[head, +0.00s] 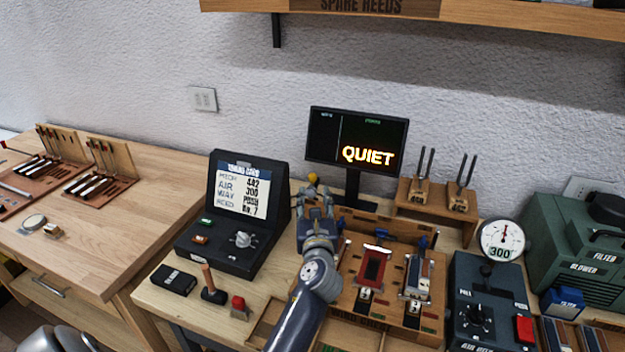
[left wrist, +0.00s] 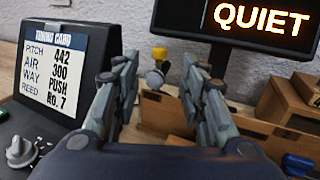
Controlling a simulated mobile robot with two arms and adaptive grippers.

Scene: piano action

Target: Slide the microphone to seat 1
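What looks like the microphone, a small yellow-topped piece with a grey rounded part below (left wrist: 157,56), shows between my left fingers in the left wrist view, beyond their tips. Its yellow top also shows in the head view (head: 312,178), at the back left of the wooden action stand (head: 345,215). My left gripper (head: 316,193) is just in front of it. In the left wrist view, the gripper (left wrist: 158,68) is open, with a clear gap between the fingers. My left arm hides the stand's left part. I cannot make out a seat 1 label. My right gripper is not in view.
A monitor (head: 356,140) reading QUIET stands behind the stand. The black tuning card case (head: 240,198) is left of my gripper. A wooden rack (head: 435,205) is behind right. A gauge (head: 501,240) reads 300.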

